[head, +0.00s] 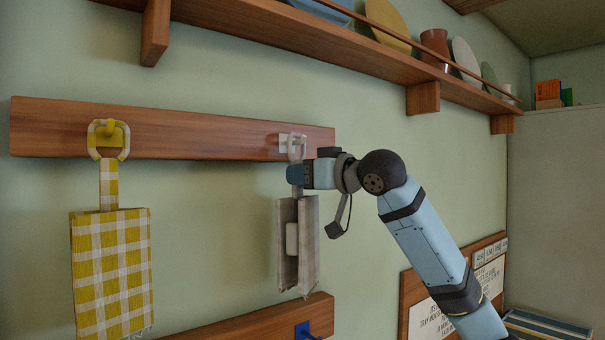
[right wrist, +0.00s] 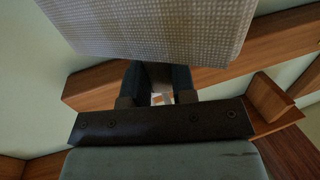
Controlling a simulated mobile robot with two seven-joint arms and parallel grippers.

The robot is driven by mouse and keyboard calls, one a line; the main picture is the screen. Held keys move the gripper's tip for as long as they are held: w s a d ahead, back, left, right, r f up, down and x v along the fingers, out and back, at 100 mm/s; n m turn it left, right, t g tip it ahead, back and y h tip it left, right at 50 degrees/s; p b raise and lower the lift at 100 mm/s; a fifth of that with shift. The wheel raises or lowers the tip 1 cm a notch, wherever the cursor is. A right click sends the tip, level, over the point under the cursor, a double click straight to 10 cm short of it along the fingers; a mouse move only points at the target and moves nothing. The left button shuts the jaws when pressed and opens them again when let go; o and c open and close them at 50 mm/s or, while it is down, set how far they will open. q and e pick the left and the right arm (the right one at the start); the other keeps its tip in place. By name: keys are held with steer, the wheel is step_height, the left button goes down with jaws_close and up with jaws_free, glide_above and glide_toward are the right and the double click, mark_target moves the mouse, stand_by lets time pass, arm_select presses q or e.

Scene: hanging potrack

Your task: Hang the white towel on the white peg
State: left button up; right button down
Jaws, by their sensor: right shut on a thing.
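The white towel (head: 309,235) hangs down below my right gripper in the head view, with its ring (head: 299,146) standing up above the fingers. My right gripper (head: 296,174) is shut on the towel's strap, just under the ring. The white peg (head: 284,142) is on the upper wooden rail, and the ring is right beside or in front of it. I cannot tell whether the ring is around the peg. In the right wrist view the towel cloth (right wrist: 150,28) fills the top, beyond the fingers (right wrist: 160,80). My left gripper is not in view.
A yellow checked towel (head: 112,265) hangs from a yellow peg (head: 108,128) at the left of the wooden rail (head: 200,137). A shelf with plates (head: 385,58) runs above. A lower rail (head: 245,322) has a blue peg (head: 303,331). Wall between the towels is clear.

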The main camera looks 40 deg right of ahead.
steer(key=shift+f, duration=0.2)
stand_by(0.6)
steer(key=c, duration=1.4)
jaws_free()
steer(key=o, duration=0.4)
steer(key=o, duration=0.5)
steer(key=shift+s, duration=0.25)
stand_by(0.4)
steer(key=shift+s+d+r+b, duration=0.15)
steer(key=shift+s+b, duration=0.5)
steer(key=shift+s, duration=0.7)
steer(key=shift+s+d+f+b, duration=0.1)
steer(key=shift+s+d+b, duration=0.15)
steer(key=shift+s+b, duration=0.75)
steer(key=shift+s+d+r+b, duration=0.1)
steer(key=shift+s+d+b, duration=0.15)
steer(key=shift+s, duration=1.45)
steer(key=shift+s, duration=0.2)
